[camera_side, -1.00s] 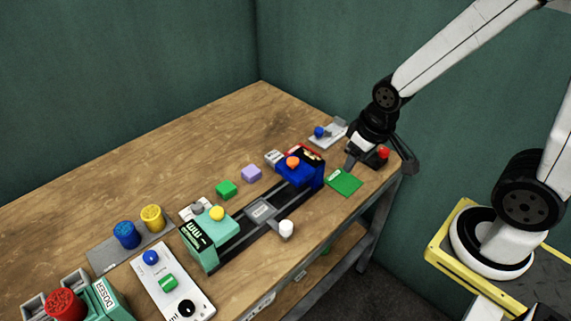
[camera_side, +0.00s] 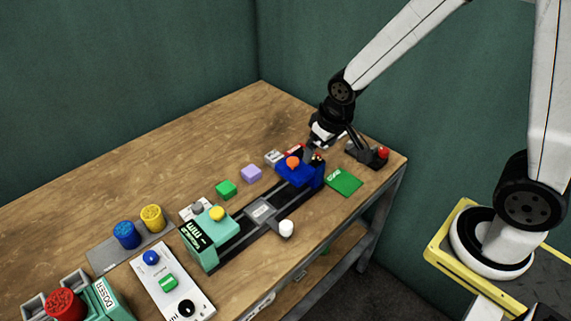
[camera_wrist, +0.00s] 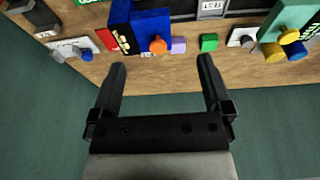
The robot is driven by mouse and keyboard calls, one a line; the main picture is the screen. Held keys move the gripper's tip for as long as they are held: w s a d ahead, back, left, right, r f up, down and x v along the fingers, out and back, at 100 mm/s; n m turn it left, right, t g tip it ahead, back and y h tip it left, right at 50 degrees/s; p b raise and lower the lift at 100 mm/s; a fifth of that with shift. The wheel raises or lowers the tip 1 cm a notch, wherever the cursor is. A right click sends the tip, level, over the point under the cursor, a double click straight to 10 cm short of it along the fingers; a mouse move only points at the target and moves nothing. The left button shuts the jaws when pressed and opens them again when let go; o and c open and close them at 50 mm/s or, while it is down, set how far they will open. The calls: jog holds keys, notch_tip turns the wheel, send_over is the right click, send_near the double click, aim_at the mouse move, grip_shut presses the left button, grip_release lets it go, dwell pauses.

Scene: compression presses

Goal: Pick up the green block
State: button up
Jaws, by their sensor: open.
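The green block (camera_side: 226,188) is a small cube on the wooden table, left of a lilac block (camera_side: 251,174) in the side view. In the wrist view the green block (camera_wrist: 209,42) lies beyond my right fingertip, apart from it. My gripper (camera_wrist: 162,62) is open with nothing between its fingers. In the side view my gripper (camera_side: 312,150) hangs above the table's far right part, behind the blue press, away from the green block. Its fingertips are partly hidden there.
The blue press (camera_side: 300,172) with an orange knob and the teal press (camera_side: 210,236) with a yellow knob stand on a dark rail near the block. A green mat (camera_side: 344,182) and a red button (camera_side: 383,152) are at right. The table's back left is clear.

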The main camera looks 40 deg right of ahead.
jog(key=w+a+f, duration=0.3)
jog(key=w, duration=0.3)
jog(key=w+a+f, duration=0.3)
jog(key=w, duration=0.3)
jog(key=t, duration=0.2)
send_near(224, 185)
jog(key=shift+x, duration=0.8)
jog(key=shift+g, duration=0.3)
jog(key=shift+x, duration=1.2)
jog(key=shift+w+f, duration=0.15)
jog(key=shift+x, duration=2.45)
jog(key=c, duration=1.2)
